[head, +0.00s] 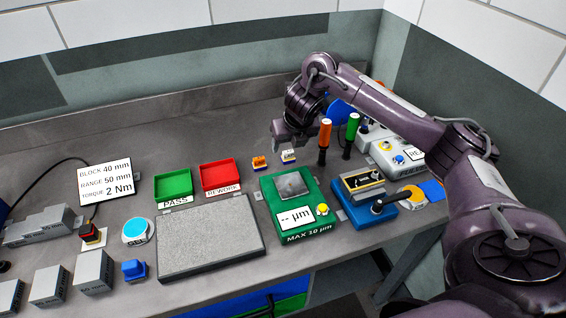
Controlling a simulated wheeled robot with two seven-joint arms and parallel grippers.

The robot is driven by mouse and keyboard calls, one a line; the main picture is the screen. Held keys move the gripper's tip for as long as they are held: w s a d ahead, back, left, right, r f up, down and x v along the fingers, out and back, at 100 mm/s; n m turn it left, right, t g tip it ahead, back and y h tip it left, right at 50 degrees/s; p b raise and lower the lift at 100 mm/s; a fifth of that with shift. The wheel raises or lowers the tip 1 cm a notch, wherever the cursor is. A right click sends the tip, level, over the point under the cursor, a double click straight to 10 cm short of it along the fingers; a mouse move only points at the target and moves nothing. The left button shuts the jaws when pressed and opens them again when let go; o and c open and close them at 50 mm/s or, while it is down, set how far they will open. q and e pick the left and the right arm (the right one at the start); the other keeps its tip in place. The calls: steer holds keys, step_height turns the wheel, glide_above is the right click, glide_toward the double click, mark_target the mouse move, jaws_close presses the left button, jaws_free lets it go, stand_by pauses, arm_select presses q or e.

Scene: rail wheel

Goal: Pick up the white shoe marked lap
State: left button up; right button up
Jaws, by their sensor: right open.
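A small white shoe (289,155) stands on the grey bench, right of the red tray; its marking is too small to read. A small orange shoe (259,163) stands just to its left, apart from it. My right gripper (288,138) is open and empty, with its fingers over and slightly behind the white shoe. I cannot tell whether a finger touches it. My left gripper is not in view.
A green gauge (273,192) stands in front of the shoes. Upright orange-handled (325,135) and green-handled (351,128) tools stand close on the right. A red tray (220,174), a green tray (173,184) and a grey plate (210,237) lie to the left.

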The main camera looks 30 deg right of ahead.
mark_target(288, 151)
steer(key=shift+d+f+b, duration=0.3)
steer(key=shift+d+f, duration=0.1)
steer(key=shift+f, duration=0.15)
steer(key=shift+s+d, duration=0.1)
steer(key=shift+d, duration=0.05)
steer(key=shift+f, duration=0.3)
steer(key=w+f, duration=0.1)
steer(key=w+f+p, duration=0.1)
steer(key=f, duration=0.1)
steer(key=w+d+f, duration=0.1)
steer(key=f, duration=0.1)
steer(key=shift+w+p, duration=0.35)
steer(key=shift+w+f, duration=0.3)
steer(key=shift+f, duration=0.15)
steer(key=c, duration=1.1)
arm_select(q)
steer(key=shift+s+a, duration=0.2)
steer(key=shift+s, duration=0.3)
arm_select(e)
steer(key=shift+o, duration=0.2)
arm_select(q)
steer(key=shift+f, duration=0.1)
arm_select(e)
steer(key=shift+r, duration=0.1)
